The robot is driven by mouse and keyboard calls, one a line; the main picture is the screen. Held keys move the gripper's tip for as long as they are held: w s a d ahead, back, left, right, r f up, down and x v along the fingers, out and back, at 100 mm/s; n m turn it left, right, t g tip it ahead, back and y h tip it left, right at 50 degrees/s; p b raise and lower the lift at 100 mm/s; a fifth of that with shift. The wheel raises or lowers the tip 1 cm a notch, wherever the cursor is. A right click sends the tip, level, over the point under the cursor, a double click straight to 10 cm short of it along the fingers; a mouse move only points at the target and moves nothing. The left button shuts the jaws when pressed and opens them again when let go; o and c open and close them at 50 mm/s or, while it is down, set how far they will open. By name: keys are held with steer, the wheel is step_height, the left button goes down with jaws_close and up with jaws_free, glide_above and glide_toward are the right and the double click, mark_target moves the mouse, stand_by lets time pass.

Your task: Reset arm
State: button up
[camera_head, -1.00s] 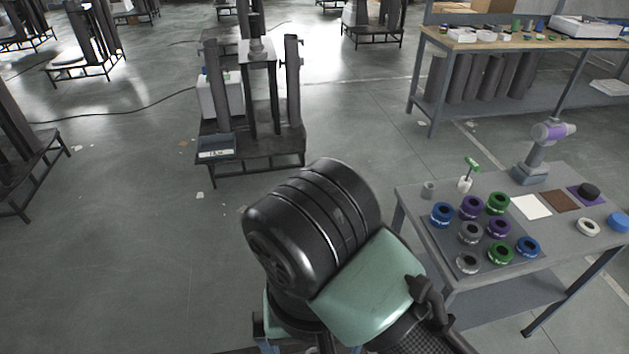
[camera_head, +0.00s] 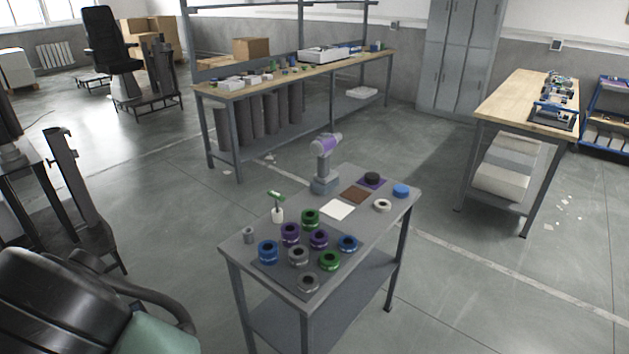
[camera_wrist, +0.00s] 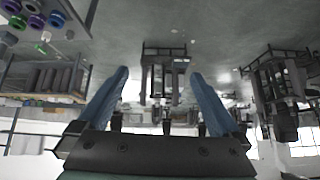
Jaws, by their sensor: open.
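My gripper (camera_wrist: 152,90) shows in the wrist view with two blue fingers spread wide apart and nothing between them. The wrist view is upside down, with the floor at the top and lift columns (camera_wrist: 163,72) beyond the fingers. In the head view the gripper is out of sight. Only part of my arm, black with a pale green section, shows at the lower left, apart from the small grey table (camera_head: 375,233).
The table holds several coloured rings (camera_head: 319,238), a purple-and-grey tool (camera_head: 324,165), a green-handled item (camera_head: 277,206) and flat pads (camera_head: 338,210). A long workbench (camera_head: 225,88) stands behind. Another wooden-topped bench (camera_head: 500,100) is at right. Open floor lies between them.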

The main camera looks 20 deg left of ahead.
steer(key=w+d+r+m+t+y, duration=0.1)
steer(key=w+r+t+y, duration=0.3)
steer(key=r, duration=0.7)
steer(key=w+d+r+m+t+y, duration=0.1)
steer(key=w+r+t+y, duration=0.35)
steer(key=r, duration=0.65)
steer(key=d+r+m+t+h, duration=0.3)
steer(key=d+t+h, duration=0.2)
steer(key=d, duration=0.3)
steer(key=w+d+r+m+t+h, duration=0.1)
steer(key=d+r+m+t+h, duration=0.3)
steer(key=d, duration=0.5)
steer(key=w+d+r+m+t+h, duration=0.1)
steer(key=d+r+m+t+h, duration=0.2)
steer(key=d+t+h, duration=0.3)
steer(key=d+t, duration=0.1)
steer(key=d, duration=0.1)
steer(key=shift+w+d+r+m+h, duration=0.15)
steer(key=shift+d+r+m+h, duration=0.15)
steer(key=shift+d+r+h, duration=0.1)
steer(key=shift+a, duration=0.1)
